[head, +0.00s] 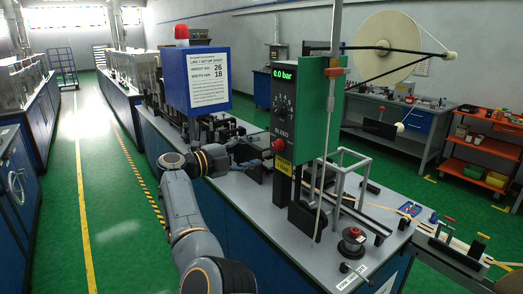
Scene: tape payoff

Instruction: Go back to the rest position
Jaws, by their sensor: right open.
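My right arm rises from the bottom middle of the head view and bends to the right at its wrist. My right gripper (254,158) is dark and small against the machine parts behind it. It is open, and I see nothing held in it. It is over the near-left side of the machine bench (236,190), left of the green control box (318,106) with its "0.0 bar" display. The fingertips are hard to separate from the dark fixtures. My left gripper is not in view.
A blue box with a set-up sheet (208,85) stands behind the wrist. A large cream reel (389,48) hangs at upper right. A red-topped knob (352,238) is at the bench's front. An orange cart (480,150) stands right. The green aisle floor (105,220) at left is clear.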

